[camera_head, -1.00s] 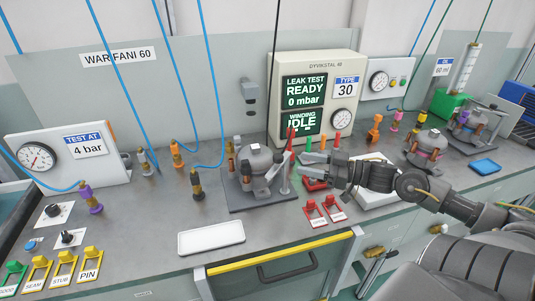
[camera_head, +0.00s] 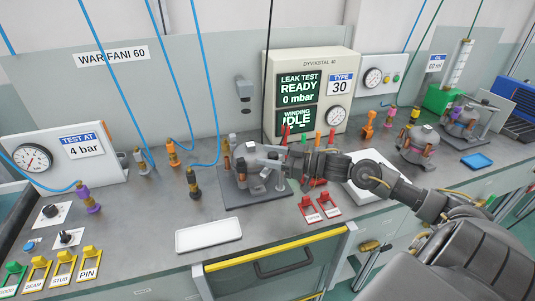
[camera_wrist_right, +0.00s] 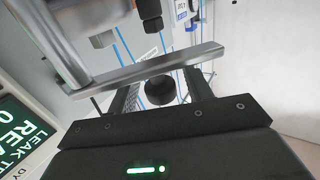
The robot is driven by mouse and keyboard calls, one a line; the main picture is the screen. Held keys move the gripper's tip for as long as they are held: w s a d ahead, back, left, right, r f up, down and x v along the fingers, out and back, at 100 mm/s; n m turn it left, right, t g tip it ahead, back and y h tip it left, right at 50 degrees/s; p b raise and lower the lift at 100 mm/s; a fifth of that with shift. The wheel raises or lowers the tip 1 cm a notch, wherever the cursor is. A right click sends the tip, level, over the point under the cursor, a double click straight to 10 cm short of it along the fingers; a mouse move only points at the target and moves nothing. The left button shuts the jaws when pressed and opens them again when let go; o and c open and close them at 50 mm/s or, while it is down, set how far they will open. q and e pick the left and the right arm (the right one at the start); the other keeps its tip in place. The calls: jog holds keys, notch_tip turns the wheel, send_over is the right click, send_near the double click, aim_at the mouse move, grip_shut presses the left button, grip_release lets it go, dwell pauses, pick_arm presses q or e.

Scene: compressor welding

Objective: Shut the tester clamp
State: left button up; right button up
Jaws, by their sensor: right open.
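The tester clamp stands on a dark base plate (camera_head: 235,197) in the middle of the bench, around a grey compressor (camera_head: 258,162). A red upright piece (camera_head: 285,132) shows just behind my right gripper (camera_head: 268,159), its lower part hidden. My right gripper reaches in from the right, open, at the clamp's upper right side. In the right wrist view, a metal bar (camera_wrist_right: 150,67) crosses in front of the open fingers, and a dark round knob-like piece (camera_wrist_right: 188,85) shows between them. I cannot tell whether the fingers touch it. My left gripper is not in view.
The tester box (camera_head: 340,70) with green screens stands behind. Red switches (camera_head: 318,206) and a white tray (camera_head: 208,235) lie in front. Blue hoses (camera_head: 125,80) hang at the left. Another compressor (camera_head: 420,145) stands to the right.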

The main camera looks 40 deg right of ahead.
jog(key=shift+w+a, duration=0.25)
jog(key=shift+w, duration=0.05)
grip_shut()
dwell(0.3)
